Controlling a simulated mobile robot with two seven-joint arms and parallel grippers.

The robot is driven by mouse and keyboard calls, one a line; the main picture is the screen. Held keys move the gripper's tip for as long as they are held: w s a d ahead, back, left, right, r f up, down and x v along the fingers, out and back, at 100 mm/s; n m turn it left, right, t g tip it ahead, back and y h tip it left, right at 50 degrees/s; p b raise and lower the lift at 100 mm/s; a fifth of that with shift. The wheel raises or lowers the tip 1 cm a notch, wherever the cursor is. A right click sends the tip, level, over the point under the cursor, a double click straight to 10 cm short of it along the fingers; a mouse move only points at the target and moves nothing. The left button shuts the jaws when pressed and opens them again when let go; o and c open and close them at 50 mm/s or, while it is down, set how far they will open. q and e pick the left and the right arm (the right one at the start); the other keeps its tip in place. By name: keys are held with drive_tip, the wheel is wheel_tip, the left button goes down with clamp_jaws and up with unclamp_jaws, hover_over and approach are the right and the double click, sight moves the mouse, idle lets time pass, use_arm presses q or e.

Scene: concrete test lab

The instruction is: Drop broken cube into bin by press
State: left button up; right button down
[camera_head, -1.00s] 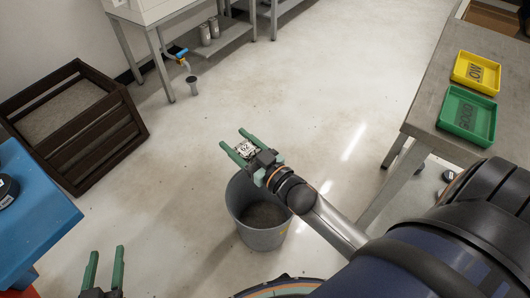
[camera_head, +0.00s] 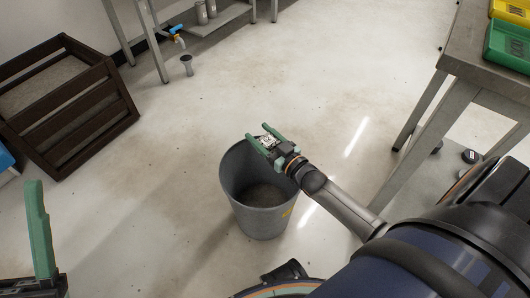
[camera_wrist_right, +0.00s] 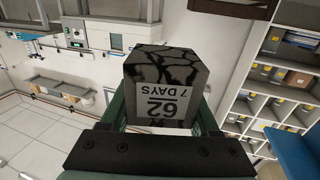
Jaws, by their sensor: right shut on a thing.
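The broken cube (camera_wrist_right: 166,85) is grey with dark cracks and a white label reading "62 7 DAYS". My right gripper (camera_head: 267,139) is shut on it, and the cube (camera_head: 267,141) shows between the green fingers in the head view. The right wrist view shows it between the fingers too. The bin (camera_head: 262,222) is a grey open bucket on the floor. In the head view the right gripper and cube overlap its far right rim, above it. My left gripper (camera_head: 40,232) is at the lower left; its finger gap is not clear.
A dark slatted crate (camera_head: 75,125) with grey contents stands at left. A metal table (camera_head: 480,55) at right carries a yellow tray (camera_head: 508,10) and a green tray (camera_head: 510,45). Floor around the bin is clear.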

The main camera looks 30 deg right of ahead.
use_arm(q)
wheel_tip(320, 180, down, 7)
drive_tip(key=b, duration=0.5)
drive_tip(key=shift+w+d+r+m+g+b, duration=0.15)
drive_tip(key=shift+d+m+g+b, duration=0.15)
drive_tip(key=shift+d+b, duration=0.1)
use_arm(e)
wheel_tip(320, 180, down, 6)
drive_tip(key=shift+r, duration=0.1)
drive_tip(key=shift+c, duration=1.9)
unclamp_jaws()
drive_tip(key=o, duration=0.3)
drive_tip(key=shift+o, duration=0.2)
